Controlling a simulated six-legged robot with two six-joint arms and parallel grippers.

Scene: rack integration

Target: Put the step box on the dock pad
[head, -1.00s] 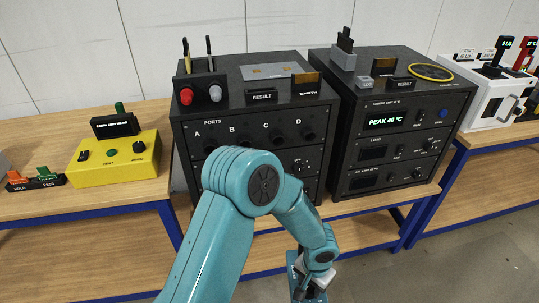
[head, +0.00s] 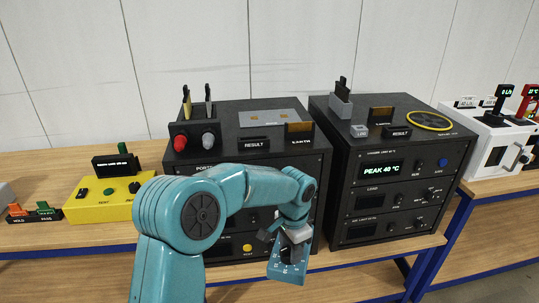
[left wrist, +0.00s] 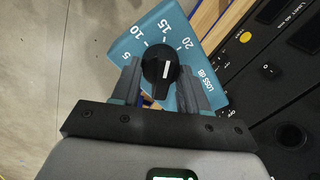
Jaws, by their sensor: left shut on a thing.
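The step box (head: 288,268) is a small blue box with a black knob and a loss scale in dB. It also shows in the left wrist view (left wrist: 183,38). My left gripper (head: 287,243) is shut on its knob (left wrist: 160,68) and holds it in front of the left black rack unit, below that unit's top. A flat grey plate with gold patches (head: 270,118) lies on top of this unit and looks like the dock pad, though no label on it is readable. My right gripper is not in view.
The left black unit's top also carries a red and grey-knobbed block (head: 195,138), a RESULT sign (head: 254,145) and another small sign (head: 299,138). The right black unit (head: 395,190) stands close beside it. A yellow box (head: 105,197) sits on the wooden bench at left.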

